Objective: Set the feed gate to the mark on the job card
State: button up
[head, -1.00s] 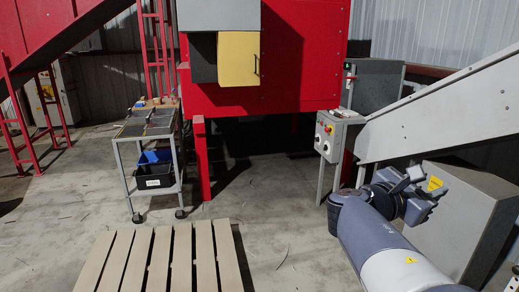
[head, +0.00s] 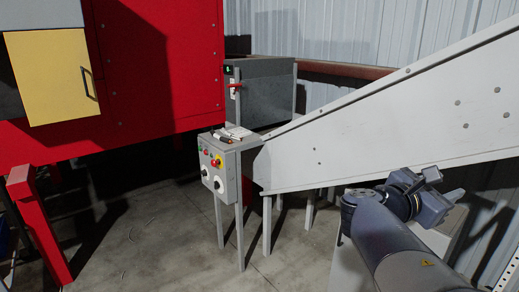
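I cannot tell which part is the feed gate. A grey cabinet (head: 262,92) behind has a red handle (head: 235,86) and a small dark display. My gripper (head: 440,188) is at the right, well apart from the box; its opening is unclear.
A red machine (head: 160,60) with a yellow door (head: 52,78) fills the upper left. A sloping grey conveyor side (head: 400,130) runs up to the right. A red post (head: 38,225) stands at left. Concrete floor (head: 170,250) before the control box is clear.

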aim_at(268, 101)
jog(key=i+u, duration=0.25)
jog(key=i, duration=0.35)
jog(key=i+u, duration=0.2)
jog(key=i, duration=0.4)
jog(key=i+l+u, duration=0.25)
jog(key=i, duration=0.35)
jog(key=i+j, duration=0.15)
jog(key=i, duration=0.4)
jog(key=i+j, duration=0.15)
jog(key=i, duration=0.4)
jog(key=i+j, duration=0.1)
jog(key=i, duration=0.4)
jog(key=i+j+z, duration=0.15)
jog(key=i, duration=0.2)
